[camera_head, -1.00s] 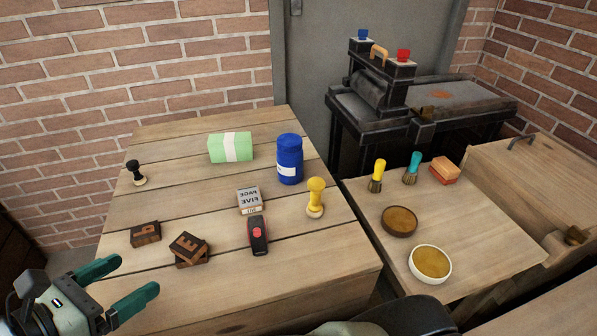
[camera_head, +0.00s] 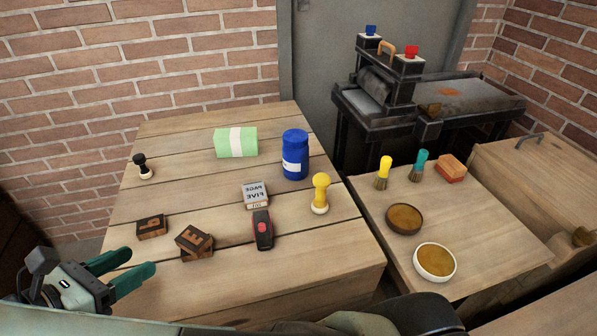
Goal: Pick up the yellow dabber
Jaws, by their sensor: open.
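The yellow dabber (camera_head: 320,193) stands upright near the right edge of the left wooden table (camera_head: 300,270). It has a round yellow knob and a pale base. My gripper (camera_head: 138,264) is at the lower left, over the front left part of the same table. Its two green fingers are apart and nothing is between them. The gripper is well to the left of the dabber and nearer the front.
Near the dabber are a blue canister (camera_head: 295,155), a metal type block (camera_head: 256,194) and a black-and-red tool (camera_head: 262,231). Letter blocks (camera_head: 194,242), a black stamp (camera_head: 143,167) and a green bundle (camera_head: 236,142) lie left. A side table holds brushes (camera_head: 384,174) and bowls (camera_head: 435,262).

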